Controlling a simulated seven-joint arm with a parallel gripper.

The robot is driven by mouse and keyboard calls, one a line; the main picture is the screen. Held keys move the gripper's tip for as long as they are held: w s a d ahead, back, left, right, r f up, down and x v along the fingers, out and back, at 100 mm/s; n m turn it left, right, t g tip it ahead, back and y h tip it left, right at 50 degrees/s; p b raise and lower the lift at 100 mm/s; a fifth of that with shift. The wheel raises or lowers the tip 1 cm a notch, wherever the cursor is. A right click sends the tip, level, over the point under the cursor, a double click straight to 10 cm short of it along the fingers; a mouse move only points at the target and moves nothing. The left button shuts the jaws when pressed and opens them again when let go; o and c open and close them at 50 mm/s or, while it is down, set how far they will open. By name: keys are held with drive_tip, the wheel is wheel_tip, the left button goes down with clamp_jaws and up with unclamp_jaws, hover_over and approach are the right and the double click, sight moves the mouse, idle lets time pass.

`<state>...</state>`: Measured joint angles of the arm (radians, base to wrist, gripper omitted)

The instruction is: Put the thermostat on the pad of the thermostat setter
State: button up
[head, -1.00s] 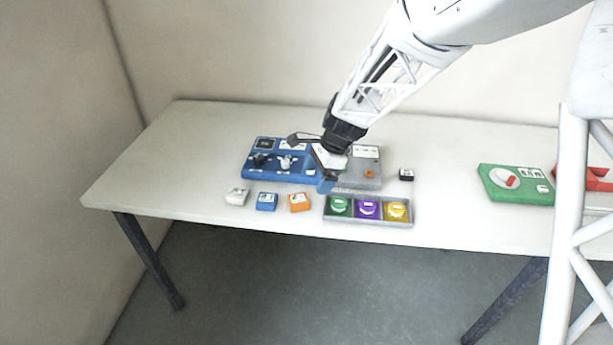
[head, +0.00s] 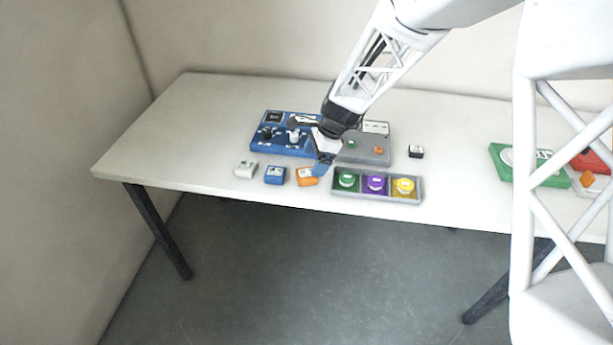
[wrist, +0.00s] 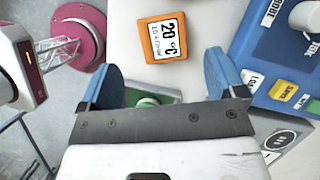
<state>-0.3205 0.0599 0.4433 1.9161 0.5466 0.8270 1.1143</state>
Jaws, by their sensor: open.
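An orange block (head: 307,177) lies near the table's front edge. In the wrist view the orange block (wrist: 164,41) shows a white label with "20 °C", so it looks like the thermostat. My gripper (head: 322,168) is just right of it in the head view. In the wrist view my gripper (wrist: 166,80) has its blue fingers spread with nothing between them; the block lies beyond the fingertips.
A blue block (head: 275,175) and a white block (head: 245,169) sit left of the orange one. A tray (head: 378,198) with green, purple and yellow round pieces is to the right. A black block (head: 416,151) and a green panel (head: 500,165) lie farther right. The left table end is clear.

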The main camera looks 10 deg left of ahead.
sight(307, 173)
drive_tip(key=shift+f, duration=0.2)
drive_tip(key=shift+x, duration=2.5)
drive_tip(key=shift+w+a, duration=0.1)
drive_tip(key=shift+w, duration=0.1)
drive_tip(key=shift+c, duration=0.3)
drive_tip(key=c, duration=1.1)
drive_tip(key=shift+o, duration=0.2)
drive_tip(key=shift+r, duration=0.2)
